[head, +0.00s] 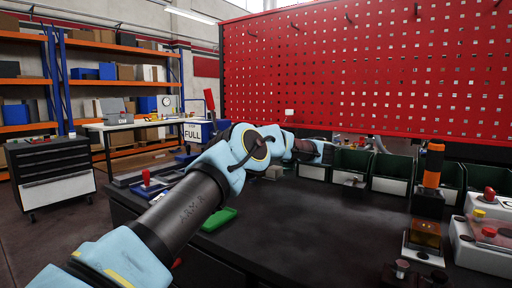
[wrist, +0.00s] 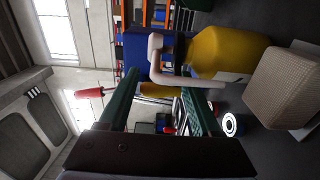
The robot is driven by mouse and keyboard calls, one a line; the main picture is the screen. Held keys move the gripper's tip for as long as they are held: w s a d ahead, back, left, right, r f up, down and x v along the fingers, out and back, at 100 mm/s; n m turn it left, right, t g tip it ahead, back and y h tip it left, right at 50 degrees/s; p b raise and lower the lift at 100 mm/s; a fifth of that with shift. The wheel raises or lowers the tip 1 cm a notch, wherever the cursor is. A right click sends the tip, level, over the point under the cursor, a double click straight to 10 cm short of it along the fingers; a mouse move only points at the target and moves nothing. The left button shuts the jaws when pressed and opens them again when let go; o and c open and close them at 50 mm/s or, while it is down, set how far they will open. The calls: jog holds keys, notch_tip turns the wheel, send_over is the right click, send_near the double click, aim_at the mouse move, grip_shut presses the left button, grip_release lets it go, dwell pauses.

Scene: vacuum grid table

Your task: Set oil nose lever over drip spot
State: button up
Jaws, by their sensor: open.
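In the wrist view a yellow bottle (wrist: 225,52) lies sideways in the picture, with a white bent nose or lever (wrist: 156,58) at its neck. My gripper (wrist: 160,84) is open, its two green fingers apart. The white bent part shows at the fingertips, partly between them and across the right finger; I cannot tell whether it touches. In the head view my arm reaches to the back of the dark table, and my gripper (head: 322,151) is small there, with the bottle not clearly seen. I cannot identify a drip spot.
A beige block (wrist: 283,85) and a white ring (wrist: 232,124) are near the bottle. Green-fronted bins (head: 390,166) line the table's back under a red pegboard (head: 365,70). An orange-topped device (head: 432,165) stands at right. A green tray (head: 219,219) lies below my arm. The table's middle (head: 310,220) is clear.

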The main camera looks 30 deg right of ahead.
jog(key=b+v, duration=0.1)
jog(key=v, duration=0.7)
jog(key=shift+s+d, duration=0.15)
jog(key=shift+s, duration=0.15)
